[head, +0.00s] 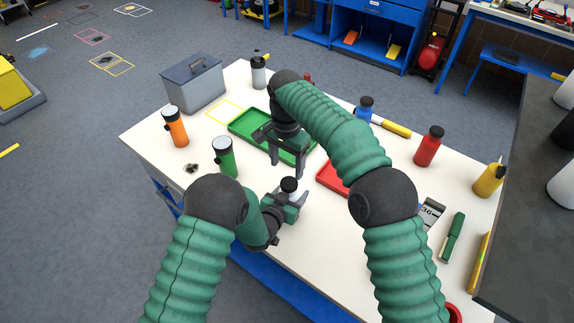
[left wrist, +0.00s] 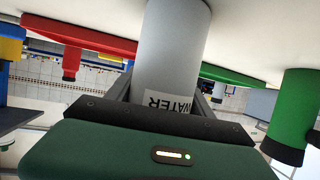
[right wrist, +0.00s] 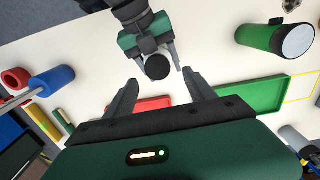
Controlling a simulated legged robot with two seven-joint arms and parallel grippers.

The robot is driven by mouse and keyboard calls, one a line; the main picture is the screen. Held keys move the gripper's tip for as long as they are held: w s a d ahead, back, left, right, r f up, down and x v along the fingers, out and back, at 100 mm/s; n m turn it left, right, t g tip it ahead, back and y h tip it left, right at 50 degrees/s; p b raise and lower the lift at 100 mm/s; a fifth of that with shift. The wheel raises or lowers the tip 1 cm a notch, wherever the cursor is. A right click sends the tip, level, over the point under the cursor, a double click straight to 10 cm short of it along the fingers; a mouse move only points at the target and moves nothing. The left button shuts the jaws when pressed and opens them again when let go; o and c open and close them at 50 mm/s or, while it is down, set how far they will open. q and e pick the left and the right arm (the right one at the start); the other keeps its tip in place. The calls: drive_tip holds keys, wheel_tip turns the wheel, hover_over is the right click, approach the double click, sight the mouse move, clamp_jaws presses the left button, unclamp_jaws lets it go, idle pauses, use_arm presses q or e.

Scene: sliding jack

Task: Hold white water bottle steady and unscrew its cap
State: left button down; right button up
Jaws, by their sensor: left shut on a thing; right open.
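The white water bottle (left wrist: 172,45) stands on the table, its WATER label upside down in the left wrist view. Its round black cap (head: 288,184) is on top and also shows in the right wrist view (right wrist: 157,67). My left gripper (head: 290,198) is shut around the bottle's body from the side. My right gripper (head: 287,170) is open and empty, fingers pointing down. In the right wrist view the cap shows just beyond and between its fingertips, apart from them. The bottle's body is mostly hidden in the head view.
A green tray (head: 240,126) lies behind, and a red tray (head: 329,178) lies to the right, partly hidden by my right arm. A green bottle (head: 224,160) and an orange bottle (head: 175,128) stand left. A grey toolbox (head: 193,84) stands at the back left. A red bottle (head: 429,147) stands right.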

sight(288, 182)
wheel_tip(288, 182, down, 8)
drive_tip(key=shift+d+r, duration=0.1)
clamp_jaws()
drive_tip(key=n, duration=0.6)
drive_tip(key=shift+r+n, duration=0.1)
drive_tip(key=shift+n, duration=0.2)
drive_tip(key=shift+a, duration=0.2)
drive_tip(key=shift+c, duration=0.2)
unclamp_jaws()
drive_tip(key=shift+o, duration=0.6)
drive_tip(key=shift+d, duration=0.15)
